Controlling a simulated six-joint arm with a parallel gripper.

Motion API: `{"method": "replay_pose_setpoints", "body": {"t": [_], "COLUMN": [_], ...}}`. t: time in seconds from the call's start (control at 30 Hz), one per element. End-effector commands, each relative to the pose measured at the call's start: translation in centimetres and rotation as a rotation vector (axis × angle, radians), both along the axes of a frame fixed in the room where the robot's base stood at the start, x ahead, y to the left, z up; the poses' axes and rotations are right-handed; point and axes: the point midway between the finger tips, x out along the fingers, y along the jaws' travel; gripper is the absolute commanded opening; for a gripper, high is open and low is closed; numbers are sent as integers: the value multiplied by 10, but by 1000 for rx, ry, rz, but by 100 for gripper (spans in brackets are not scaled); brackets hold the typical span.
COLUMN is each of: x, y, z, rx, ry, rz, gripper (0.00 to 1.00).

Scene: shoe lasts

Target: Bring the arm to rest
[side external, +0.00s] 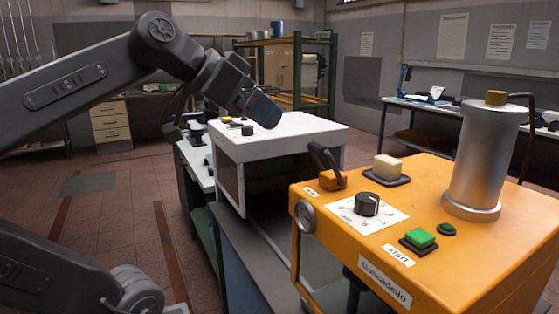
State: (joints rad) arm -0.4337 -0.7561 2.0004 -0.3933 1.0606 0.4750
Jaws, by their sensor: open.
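My arm reaches in from the left, bends at a high joint and slopes down to the right. My gripper (264,112), at the end of the dark wrist, hangs in the air in front of the white machine box (290,130). Its fingers are hard to make out from this side. I see nothing held in it. It is apart from the orange machine (440,210) at the right.
The orange machine carries a black lever (324,158), a black dial (367,204), a green button (420,238), a pale block (388,167) and a tall metal cylinder (482,160). Drawers (111,125) and a shelf rack (290,75) stand behind. Tiled floor at left is mostly clear.

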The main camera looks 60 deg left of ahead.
Motion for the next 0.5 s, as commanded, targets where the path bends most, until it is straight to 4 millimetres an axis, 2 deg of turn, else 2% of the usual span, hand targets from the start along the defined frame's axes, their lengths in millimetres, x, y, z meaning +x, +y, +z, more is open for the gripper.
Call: {"method": "replay_pose_setpoints", "body": {"t": [0.13,0.23,0.37,0.4,0.5], "x": [1,3,0,-3,-14], "y": [-1,-6,-21,-26,-37], "z": [-5,-32,-100,-122,-170], "rx": [-4,-25,-49,-48,-34], "ry": [10,68,206,249,339], "rz": [-1,-3,-3,-2,-2], "gripper": [88,88,88,88,88]}}
